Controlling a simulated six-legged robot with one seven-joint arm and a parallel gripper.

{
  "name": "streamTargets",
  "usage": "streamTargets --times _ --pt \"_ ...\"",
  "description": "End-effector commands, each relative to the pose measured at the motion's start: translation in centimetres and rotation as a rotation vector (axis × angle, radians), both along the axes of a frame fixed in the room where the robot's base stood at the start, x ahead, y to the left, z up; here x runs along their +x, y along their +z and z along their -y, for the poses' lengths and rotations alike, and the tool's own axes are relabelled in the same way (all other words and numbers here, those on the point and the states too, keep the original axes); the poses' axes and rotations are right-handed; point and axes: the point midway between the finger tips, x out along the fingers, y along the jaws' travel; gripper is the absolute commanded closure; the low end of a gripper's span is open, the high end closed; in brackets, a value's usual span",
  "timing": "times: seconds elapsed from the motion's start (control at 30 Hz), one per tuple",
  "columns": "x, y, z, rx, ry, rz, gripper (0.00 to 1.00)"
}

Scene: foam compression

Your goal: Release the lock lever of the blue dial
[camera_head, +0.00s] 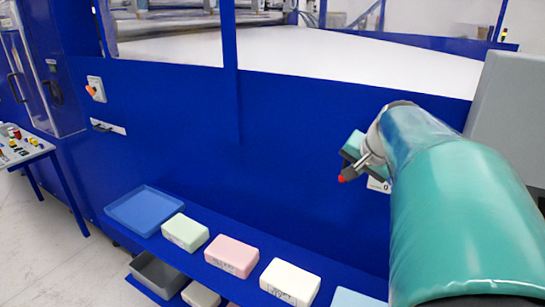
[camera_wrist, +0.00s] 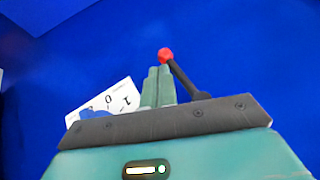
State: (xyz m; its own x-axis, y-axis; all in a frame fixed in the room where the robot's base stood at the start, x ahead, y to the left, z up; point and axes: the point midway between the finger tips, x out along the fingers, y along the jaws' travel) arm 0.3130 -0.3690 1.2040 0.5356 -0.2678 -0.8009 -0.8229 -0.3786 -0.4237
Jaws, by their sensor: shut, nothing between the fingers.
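The lock lever is a dark rod (camera_wrist: 183,82) with a red knob (camera_wrist: 165,55) at its end. In the wrist view it slants up and left from behind the gripper body. The red knob also shows in the head view (camera_head: 341,178). My gripper (camera_wrist: 158,72) is shut and empty, its teal fingertips just left of the rod and below the knob; I cannot tell whether they touch. In the head view my gripper (camera_head: 353,147) is close to the blue panel. The blue dial (camera_wrist: 98,104) is mostly hidden behind my gripper, on a white plate (camera_wrist: 122,94) marked 1 and 0.
The blue machine wall (camera_head: 290,130) fills the middle. Below it a shelf holds a blue tray (camera_head: 146,210) and several foam blocks, one pink (camera_head: 232,256). A grey box (camera_head: 508,120) stands at the right. A control desk (camera_head: 22,148) is at the far left.

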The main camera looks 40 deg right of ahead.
Motion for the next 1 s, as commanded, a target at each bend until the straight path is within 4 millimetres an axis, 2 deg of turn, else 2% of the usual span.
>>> streamTargets --times 1.0 --pt "0.52 -0.42 -0.28 0.061 0.001 0.139 1.00"
